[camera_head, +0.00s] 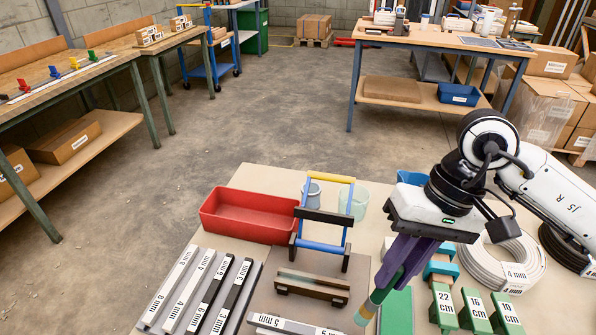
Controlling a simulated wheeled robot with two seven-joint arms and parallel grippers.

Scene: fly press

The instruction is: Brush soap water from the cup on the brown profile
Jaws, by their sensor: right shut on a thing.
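The brown profile (312,288) lies crosswise on a grey plate on the light table, in front of a small blue press frame. A grey-blue cup (311,196) stands behind the frame, partly hidden by it. A pale translucent cup (353,203) stands just right of it; I cannot tell which one holds soap water. My right gripper (397,268), with dark purple fingers, is shut on a brush (370,305) with a teal part and a tan tip. The brush points down and left, to the right of the profile and apart from it. My left gripper is out of view.
A red bin (249,215) stands left of the blue frame (322,245). Labelled grey bars (200,290) lie front left. A green block (396,312), labelled green blocks (474,310) and a coiled hose (503,265) crowd the right. Bare tabletop shows around the cups.

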